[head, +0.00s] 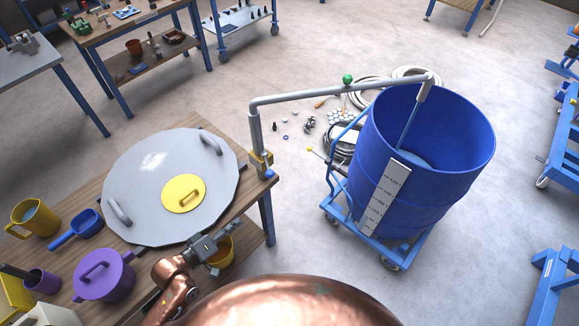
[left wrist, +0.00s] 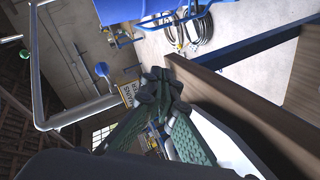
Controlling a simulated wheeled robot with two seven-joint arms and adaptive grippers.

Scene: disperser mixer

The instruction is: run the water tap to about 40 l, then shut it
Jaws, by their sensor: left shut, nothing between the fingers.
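The water tap is a grey pipe (head: 300,96) standing at the table's right corner, its arm reaching over a blue drum (head: 440,195). A green ball knob (head: 347,78) sits on the arm; the ball also shows in the left wrist view (left wrist: 101,69). A thin blue stream (head: 408,128) runs from the spout into the drum, and bluish water shows inside. A white scale strip (head: 385,195) is on the drum; its marks are too small to read. My left gripper (head: 228,240) is shut and empty near the table's front edge, apart from the tap. My right gripper is not in view.
The wooden table holds a large grey lid (head: 135,185) with a yellow cap (head: 184,193), a purple lid (head: 104,275), a blue scoop (head: 80,228) and a yellow jug (head: 33,217). The drum stands on a blue wheeled cart (head: 345,212). Hoses lie on the floor behind.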

